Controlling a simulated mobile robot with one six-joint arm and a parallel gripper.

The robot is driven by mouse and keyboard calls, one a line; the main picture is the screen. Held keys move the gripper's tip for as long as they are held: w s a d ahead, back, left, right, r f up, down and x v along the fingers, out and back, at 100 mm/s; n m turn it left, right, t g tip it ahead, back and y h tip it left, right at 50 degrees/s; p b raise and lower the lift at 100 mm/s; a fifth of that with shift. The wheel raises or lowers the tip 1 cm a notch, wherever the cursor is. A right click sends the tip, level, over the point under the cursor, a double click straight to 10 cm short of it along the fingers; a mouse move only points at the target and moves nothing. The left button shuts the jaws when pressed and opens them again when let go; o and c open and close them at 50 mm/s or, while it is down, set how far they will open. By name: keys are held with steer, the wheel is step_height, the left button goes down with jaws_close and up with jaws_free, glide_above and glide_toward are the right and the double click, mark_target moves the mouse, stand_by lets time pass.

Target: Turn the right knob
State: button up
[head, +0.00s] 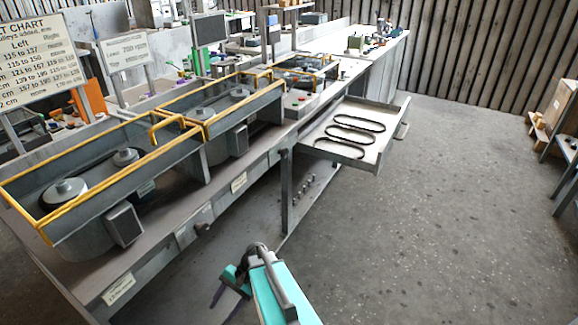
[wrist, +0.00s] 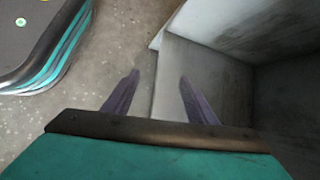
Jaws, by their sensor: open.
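My gripper (head: 230,296) is at the bottom middle of the head view, low in front of the bench and over the floor. In the wrist view my gripper (wrist: 157,76) is open, its two purple fingers apart with nothing between them. A small dark knob-like part (head: 203,229) sticks out from the bench's front, up and left of my gripper and apart from it. Several small round parts (head: 304,188) show under the bench, too small to make out. I cannot tell which of these is the right knob. No knob shows in the wrist view.
The long bench (head: 75,270) carries yellow-edged housings (head: 125,180). An open drawer (head: 385,148) with several dark belts juts out at the middle. A chart sign (head: 40,60) stands at left. A grey panel (wrist: 205,70) lies close past my fingers.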

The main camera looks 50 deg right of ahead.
steer(key=w+d+r+m+t+y, duration=0.1)
steer(key=w+d+r+m+t, duration=0.1)
steer(key=w+d+r+m, duration=0.3)
steer(key=w+d+r+t, duration=0.2)
steer(key=d+r+t, duration=0.1)
steer(key=d, duration=0.5)
steer(key=m+t+h+b, duration=0.3)
steer(key=m+t+h, duration=0.1)
steer(key=m+t, duration=0.7)
glide_toward(286, 153)
steer(key=v, duration=0.5)
steer(key=shift+s, duration=0.1)
steer(key=p+x, duration=0.1)
steer(key=x, duration=1.2)
steer(key=shift+w, duration=0.4)
steer(key=c, duration=1.1)
